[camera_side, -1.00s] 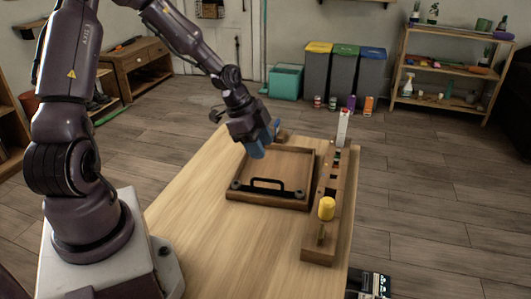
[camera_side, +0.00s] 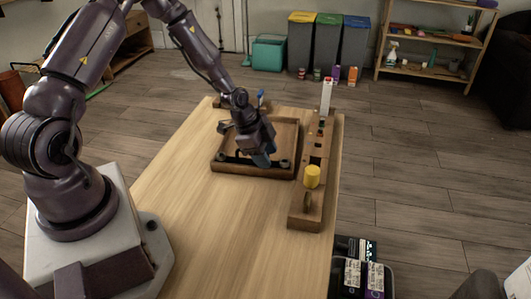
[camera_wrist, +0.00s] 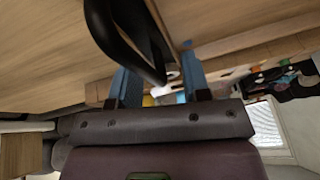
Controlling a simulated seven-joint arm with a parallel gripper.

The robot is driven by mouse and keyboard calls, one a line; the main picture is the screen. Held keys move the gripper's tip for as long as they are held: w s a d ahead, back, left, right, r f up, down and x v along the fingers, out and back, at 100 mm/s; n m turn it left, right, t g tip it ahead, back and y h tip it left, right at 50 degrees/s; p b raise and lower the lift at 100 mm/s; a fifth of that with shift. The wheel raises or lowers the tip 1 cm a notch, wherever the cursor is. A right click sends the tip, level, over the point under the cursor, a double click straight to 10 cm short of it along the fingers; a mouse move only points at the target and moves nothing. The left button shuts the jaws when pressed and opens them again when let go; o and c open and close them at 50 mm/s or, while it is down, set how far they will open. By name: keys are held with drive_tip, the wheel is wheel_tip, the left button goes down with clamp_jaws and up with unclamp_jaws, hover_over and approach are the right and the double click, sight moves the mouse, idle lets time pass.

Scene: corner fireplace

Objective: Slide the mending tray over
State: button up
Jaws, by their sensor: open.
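The wooden mending tray (camera_side: 288,134) lies flat on the table, with a raised rim and a black bar handle (camera_side: 231,160) along its near side. Round dark knobs sit by the handle's ends. My gripper (camera_side: 262,159) is low over the near side of the tray, at the handle, and hides part of it. In the wrist view the black handle (camera_wrist: 140,55) looms close, reaching between the two blue fingers of my gripper (camera_wrist: 160,85). The fingers are apart; whether they touch the handle cannot be told.
A wooden rail (camera_side: 308,205) with slots runs just right of the tray, bearing a yellow cylinder (camera_side: 312,176) and a tall white piece (camera_side: 326,97). A small blue item (camera_side: 261,95) stands at the table's back. The near table (camera_side: 220,230) is clear.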

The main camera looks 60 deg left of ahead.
clamp_jaws()
idle(1.4)
unclamp_jaws()
